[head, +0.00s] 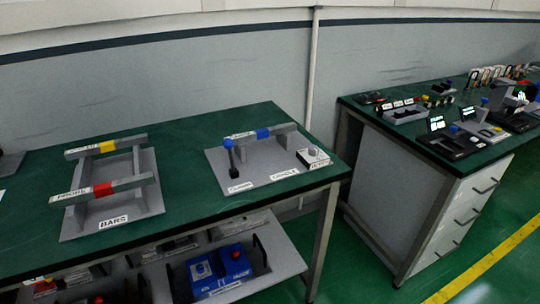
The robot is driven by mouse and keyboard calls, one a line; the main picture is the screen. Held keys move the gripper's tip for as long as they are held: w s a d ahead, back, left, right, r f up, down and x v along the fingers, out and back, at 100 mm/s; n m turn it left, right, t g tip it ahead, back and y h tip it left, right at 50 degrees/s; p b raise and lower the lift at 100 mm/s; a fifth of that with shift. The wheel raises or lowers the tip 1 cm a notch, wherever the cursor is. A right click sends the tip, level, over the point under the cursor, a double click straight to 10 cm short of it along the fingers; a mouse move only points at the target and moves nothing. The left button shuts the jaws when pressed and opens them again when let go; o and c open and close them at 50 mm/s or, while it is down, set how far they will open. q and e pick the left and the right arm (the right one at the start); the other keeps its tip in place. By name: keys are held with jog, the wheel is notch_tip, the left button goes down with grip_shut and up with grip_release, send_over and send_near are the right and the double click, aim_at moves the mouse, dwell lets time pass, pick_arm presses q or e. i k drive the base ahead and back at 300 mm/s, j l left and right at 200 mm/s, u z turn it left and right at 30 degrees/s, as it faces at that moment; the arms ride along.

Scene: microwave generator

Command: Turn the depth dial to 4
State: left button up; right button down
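I cannot read any label as "depth" at this size, so I cannot tell which control is the depth dial. A blue box with round knobs (218,271) stands on the shelf below. Dial settings are too small to read. Neither of my grippers shows in the head view.
The green table (187,136) also holds a grey plate labelled BARS (150,204), with bars banded yellow and red. A second bench (364,116) with several devices and drawers stands right.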

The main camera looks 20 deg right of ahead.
aim_at(313, 150)
jog(key=z, duration=0.45)
jog(key=l+z, duration=0.25)
jog(key=z, duration=0.15)
jog(key=l+z, duration=0.55)
jog(key=z, duration=0.2)
